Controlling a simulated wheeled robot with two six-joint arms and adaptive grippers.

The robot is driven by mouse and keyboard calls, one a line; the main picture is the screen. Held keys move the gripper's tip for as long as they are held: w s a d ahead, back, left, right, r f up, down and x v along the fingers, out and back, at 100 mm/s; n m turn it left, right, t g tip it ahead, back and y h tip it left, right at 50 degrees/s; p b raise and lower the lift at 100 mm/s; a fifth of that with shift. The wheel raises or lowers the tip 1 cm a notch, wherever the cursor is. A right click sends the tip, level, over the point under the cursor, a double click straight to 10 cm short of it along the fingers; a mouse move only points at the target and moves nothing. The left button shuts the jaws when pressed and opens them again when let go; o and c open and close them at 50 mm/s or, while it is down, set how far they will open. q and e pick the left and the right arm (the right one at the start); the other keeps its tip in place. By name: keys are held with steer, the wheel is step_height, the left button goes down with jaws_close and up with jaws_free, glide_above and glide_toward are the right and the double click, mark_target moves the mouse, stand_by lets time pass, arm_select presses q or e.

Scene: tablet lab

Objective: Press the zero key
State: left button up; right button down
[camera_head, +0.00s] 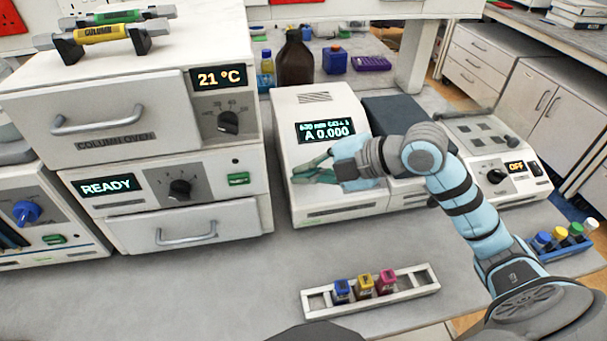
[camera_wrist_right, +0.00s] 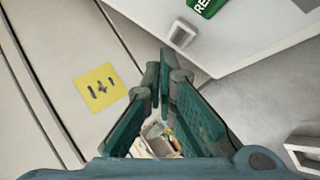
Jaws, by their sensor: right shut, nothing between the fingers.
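The white instrument (camera_head: 340,208) with the lit display (camera_head: 327,131) reading "A 0.000" stands mid-bench. My right gripper (camera_head: 304,174) is over its left front part, shut and empty, its fingers pointing left. In the right wrist view the gripper's closed green fingers (camera_wrist_right: 162,75) show, with a yellow square (camera_wrist_right: 101,88) bearing dark marks on a pale surface to their left. I cannot read a zero label on any key. The gripper hides part of the instrument's front in the head view. Whether the fingers touch the instrument, I cannot tell. My left gripper is not in view.
The column oven and the unit reading "READY" (camera_head: 107,187) stand close on the left. A rack (camera_head: 418,283) with small coloured bottles lies in front. A device reading "OFF" (camera_head: 515,167) is on the right. Bare bench lies at the front left.

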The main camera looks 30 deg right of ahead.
steer(key=r+p, duration=0.1)
steer(key=s+r+p, duration=0.1)
steer(key=r, duration=0.1)
steer(key=s+r+p, duration=0.1)
steer(key=p, duration=0.1)
steer(key=shift+a+r, duration=0.2)
steer(key=shift+a, duration=0.05)
stand_by(0.6)
